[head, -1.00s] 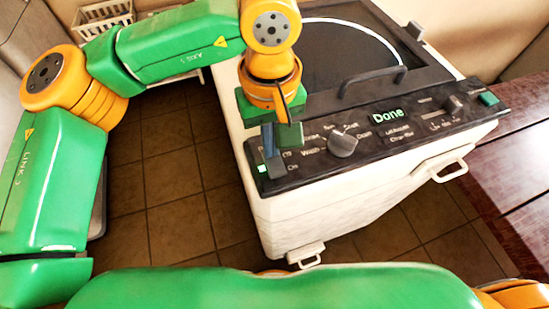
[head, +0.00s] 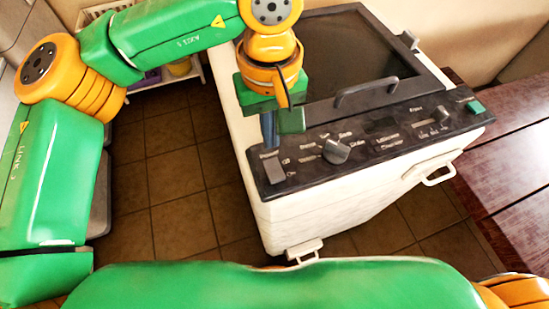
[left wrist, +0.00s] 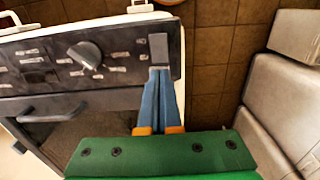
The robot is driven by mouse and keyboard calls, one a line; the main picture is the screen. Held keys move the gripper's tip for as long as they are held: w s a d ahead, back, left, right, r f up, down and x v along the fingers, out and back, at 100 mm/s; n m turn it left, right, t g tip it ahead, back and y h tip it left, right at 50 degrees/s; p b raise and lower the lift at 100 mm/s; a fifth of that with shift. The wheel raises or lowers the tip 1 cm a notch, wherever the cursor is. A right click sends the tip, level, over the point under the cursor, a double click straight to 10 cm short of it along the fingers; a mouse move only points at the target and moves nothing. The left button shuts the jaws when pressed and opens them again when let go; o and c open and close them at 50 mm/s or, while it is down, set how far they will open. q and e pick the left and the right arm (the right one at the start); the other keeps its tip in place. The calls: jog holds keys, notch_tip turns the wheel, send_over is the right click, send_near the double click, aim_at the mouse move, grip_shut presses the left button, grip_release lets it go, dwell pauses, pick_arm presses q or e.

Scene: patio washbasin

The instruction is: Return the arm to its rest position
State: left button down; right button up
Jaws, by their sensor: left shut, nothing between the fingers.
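My left gripper (head: 269,142) is shut and empty, pointing down at the left end of the washing machine's black control panel (head: 375,150). Its blue fingertips are just by a grey rocker switch (head: 272,168). In the left wrist view, the closed fingers (left wrist: 160,72) reach the near end of that switch (left wrist: 158,48); I cannot tell whether they touch it. The panel's display (head: 382,126) is dark. My right gripper is not in view.
The white washing machine (head: 330,217) has a dark lid with a handle (head: 366,92) behind the panel. A round knob (head: 336,151) is right of the gripper. A dark wooden table (head: 515,165) stands at the right. Brown tiled floor (head: 180,190) is open at the left.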

pick_arm(q)
jog(key=shift+r, duration=0.35)
